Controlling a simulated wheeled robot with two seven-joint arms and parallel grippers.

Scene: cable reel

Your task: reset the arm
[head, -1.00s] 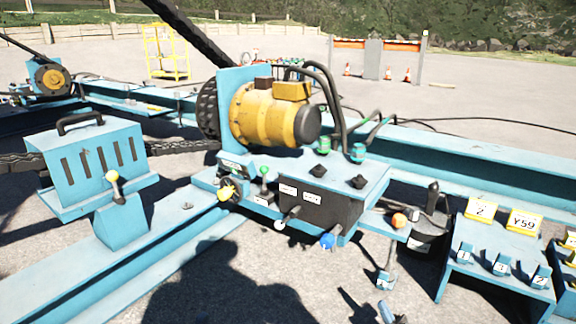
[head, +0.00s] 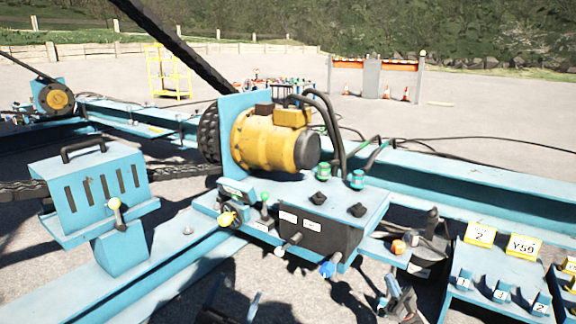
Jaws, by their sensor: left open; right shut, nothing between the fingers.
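My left gripper (head: 234,296) shows at the bottom edge, left of the middle. Its fingers are apart and nothing is between them. My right gripper (head: 396,292) shows at the bottom, right of the middle, below the orange knob (head: 398,247). It looks shut and holds nothing that I can see. Both grippers are in front of the blue cable reel machine (head: 375,200). Most of both arms is out of the picture.
A yellow motor (head: 262,138) sits on the machine above a black lever box (head: 318,232) with a blue knob (head: 328,270). A vented blue box (head: 85,190) stands left. A blue stand with yellow labels (head: 524,246) stands right.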

